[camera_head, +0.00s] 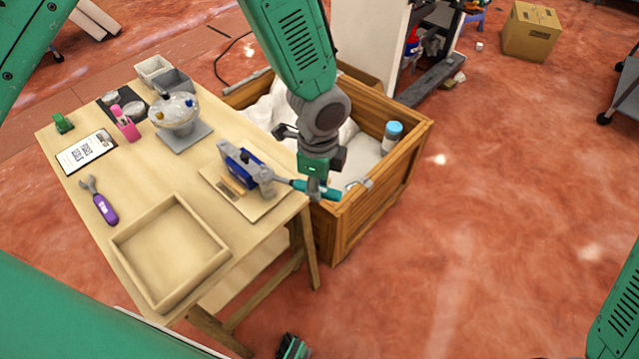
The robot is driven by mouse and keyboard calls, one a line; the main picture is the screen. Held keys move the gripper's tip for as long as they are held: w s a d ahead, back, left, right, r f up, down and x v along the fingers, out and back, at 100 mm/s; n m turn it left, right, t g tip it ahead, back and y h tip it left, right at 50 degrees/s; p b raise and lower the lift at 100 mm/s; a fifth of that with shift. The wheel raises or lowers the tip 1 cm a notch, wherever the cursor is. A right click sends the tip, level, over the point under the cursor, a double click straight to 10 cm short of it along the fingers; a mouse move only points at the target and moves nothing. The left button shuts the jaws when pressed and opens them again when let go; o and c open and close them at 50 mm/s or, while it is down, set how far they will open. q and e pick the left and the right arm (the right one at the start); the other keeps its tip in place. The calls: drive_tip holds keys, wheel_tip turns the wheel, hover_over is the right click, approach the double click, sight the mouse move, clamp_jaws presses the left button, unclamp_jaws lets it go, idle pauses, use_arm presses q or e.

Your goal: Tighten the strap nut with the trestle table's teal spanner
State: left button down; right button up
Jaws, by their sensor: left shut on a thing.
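My left gripper (319,192) is shut on the teal spanner (331,192) beyond the right edge of the trestle table (160,95). A blue-and-grey clamp-like fixture (241,167) stands on a small wooden board (247,205), close to the left of the gripper. I cannot make out the strap nut. A purple-handled spanner (104,207) lies at the table's left. My right gripper is not in view.
A wooden crate (385,193) with white filling and a blue-capped bottle (391,136) stands against the table's right side. An empty wooden tray (170,250) is at the front. A dispenser-like bowl (175,112), pink item (126,124) and printed card (87,152) sit further back.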

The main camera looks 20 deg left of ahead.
use_arm(q)
drive_tip(key=shift+d+f, duration=0.15)
drive_tip(key=shift+d, duration=0.05)
idle(0.3)
drive_tip(key=shift+s+a+m+p, duration=0.2)
drive_tip(key=shift+s+m+p, duration=0.55)
drive_tip(key=shift+s+m, duration=0.5)
drive_tip(key=shift+s+a+m+p, duration=0.2)
drive_tip(key=shift+s+m+p, duration=0.15)
drive_tip(key=shift+s+m, duration=0.25)
drive_tip(key=shift+s+a+m+p, duration=0.15)
drive_tip(key=shift+s+m+p, duration=0.15)
drive_tip(key=shift+s+m, duration=0.25)
drive_tip(key=shift+s, duration=0.1)
